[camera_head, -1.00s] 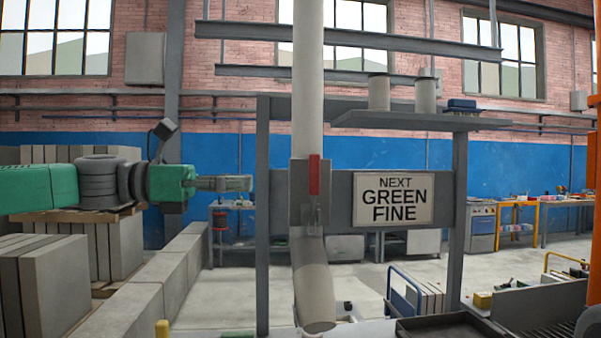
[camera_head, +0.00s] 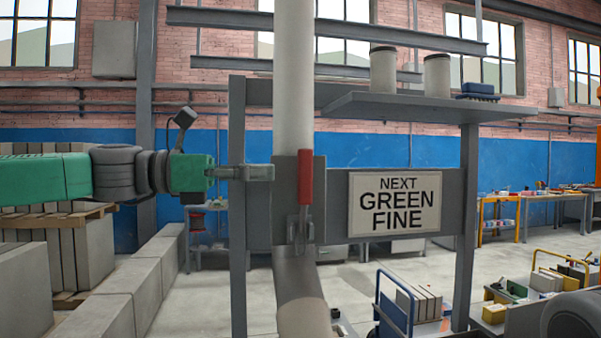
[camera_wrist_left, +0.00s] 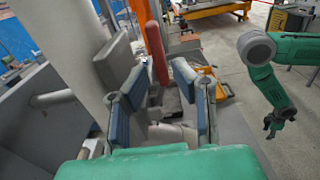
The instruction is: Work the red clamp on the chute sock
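The red clamp (camera_head: 305,177) is an upright red lever on a grey plate in front of the pale chute pipe, with a metal fitting below it. The chute sock (camera_head: 301,305) hangs below the plate, angled slightly. My left gripper (camera_head: 268,173) points right at lever height, its tips just left of the lever. In the left wrist view its two blue-padded fingers (camera_wrist_left: 165,103) are apart, with the red lever (camera_wrist_left: 156,52) beyond and between them; I see no contact. My right gripper (camera_wrist_left: 274,124) appears small at the right of the wrist view, its opening unclear.
A grey post (camera_head: 238,215) stands beside my left gripper. A sign reading NEXT GREEN FINE (camera_head: 394,203) hangs right of the clamp. Above it is a shelf (camera_head: 420,107) with two canisters. A blue-handled trolley (camera_head: 394,305) stands lower right. Concrete blocks (camera_head: 130,285) lie at left.

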